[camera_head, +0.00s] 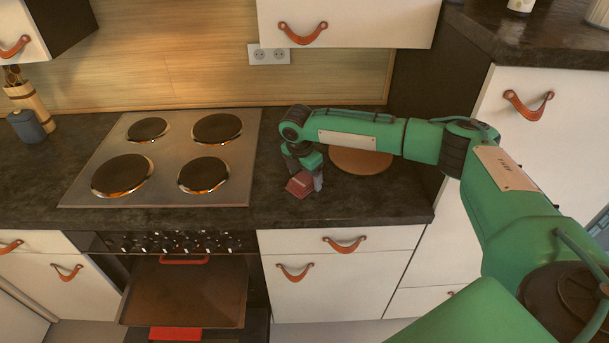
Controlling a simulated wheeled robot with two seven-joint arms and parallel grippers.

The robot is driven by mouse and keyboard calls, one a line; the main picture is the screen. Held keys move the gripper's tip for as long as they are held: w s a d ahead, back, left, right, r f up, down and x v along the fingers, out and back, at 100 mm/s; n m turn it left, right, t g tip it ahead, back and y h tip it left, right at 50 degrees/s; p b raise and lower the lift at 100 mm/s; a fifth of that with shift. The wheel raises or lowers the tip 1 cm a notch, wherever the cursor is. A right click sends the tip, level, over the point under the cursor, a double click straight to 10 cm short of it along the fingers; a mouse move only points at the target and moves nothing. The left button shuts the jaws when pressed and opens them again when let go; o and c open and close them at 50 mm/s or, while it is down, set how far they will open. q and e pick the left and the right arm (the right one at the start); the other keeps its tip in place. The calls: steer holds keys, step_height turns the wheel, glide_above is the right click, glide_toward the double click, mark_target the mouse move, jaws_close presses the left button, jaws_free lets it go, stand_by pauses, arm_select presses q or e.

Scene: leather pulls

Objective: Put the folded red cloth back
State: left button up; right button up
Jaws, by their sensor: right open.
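The folded red cloth (299,186) lies on the dark countertop (345,207), just right of the stove. It looks like a small, dull red folded piece, and its far part is hidden by my right gripper. My right gripper (305,173) points down over the cloth, with its fingers apart at the cloth's sides. I cannot tell whether the fingers touch it. My left gripper is not in view.
A stove top (168,165) with several hotplates is on the left. A round wooden board (360,161) lies behind my right forearm. The oven door (187,292) hangs open below, with a bright red item (175,334) beneath it. A utensil holder (26,108) stands far left.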

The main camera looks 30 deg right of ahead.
mark_target(301, 181)
step_height(301, 181, up, 12)
steer(key=a+b, duration=0.1)
steer(key=b, duration=0.1)
steer(key=shift+s+a, duration=0.35)
